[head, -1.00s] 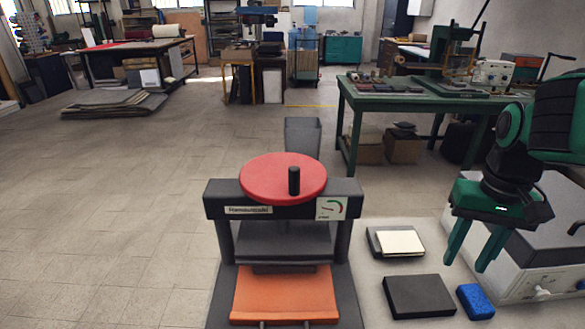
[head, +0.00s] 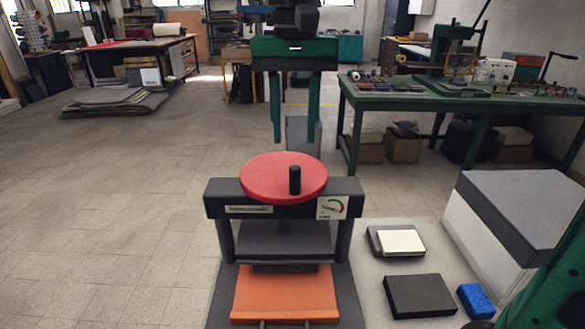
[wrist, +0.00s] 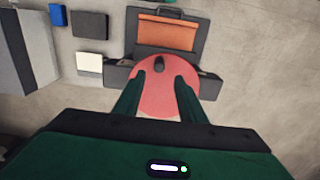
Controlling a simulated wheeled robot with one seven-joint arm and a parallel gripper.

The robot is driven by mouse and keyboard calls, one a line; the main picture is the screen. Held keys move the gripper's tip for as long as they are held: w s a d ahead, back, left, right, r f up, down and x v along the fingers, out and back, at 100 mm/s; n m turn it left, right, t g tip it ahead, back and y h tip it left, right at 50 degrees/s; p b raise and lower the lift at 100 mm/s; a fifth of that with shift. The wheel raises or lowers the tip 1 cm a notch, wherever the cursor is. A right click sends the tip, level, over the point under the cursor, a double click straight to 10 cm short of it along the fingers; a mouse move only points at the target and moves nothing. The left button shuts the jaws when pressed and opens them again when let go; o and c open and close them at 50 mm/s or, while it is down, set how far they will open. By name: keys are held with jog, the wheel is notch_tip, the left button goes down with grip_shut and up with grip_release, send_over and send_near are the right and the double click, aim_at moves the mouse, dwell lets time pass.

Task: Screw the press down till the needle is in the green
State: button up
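The press (head: 226,240) stands at the front with a red round wheel (head: 262,172) on top. An upright black handle (head: 295,180) rises from the wheel near its right side. A small white gauge (head: 331,207) with a coloured arc is on the crossbar's right end; its needle is too small to read. A grey pressing plate (head: 285,238) hangs under the crossbar, above an orange tray (head: 285,295). My gripper (head: 293,138) is open and empty, pointing down above the wheel. In the wrist view its fingers (wrist: 159,82) stand apart over the wheel, with the handle (wrist: 158,64) between and just beyond the tips.
Right of the press lie a cream block on a dark base (head: 400,241), a black slab (head: 420,297) and a blue block (head: 476,301). A white box with a grey lid (head: 525,210) stands farther right. A green bench (head: 440,98) is behind. Floor at left is clear.

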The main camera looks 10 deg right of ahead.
aim_at(295, 167)
notch_tip(295, 167, down, 9)
jog(key=shift+d, duration=0.1)
dwell(0.3)
grip_shut()
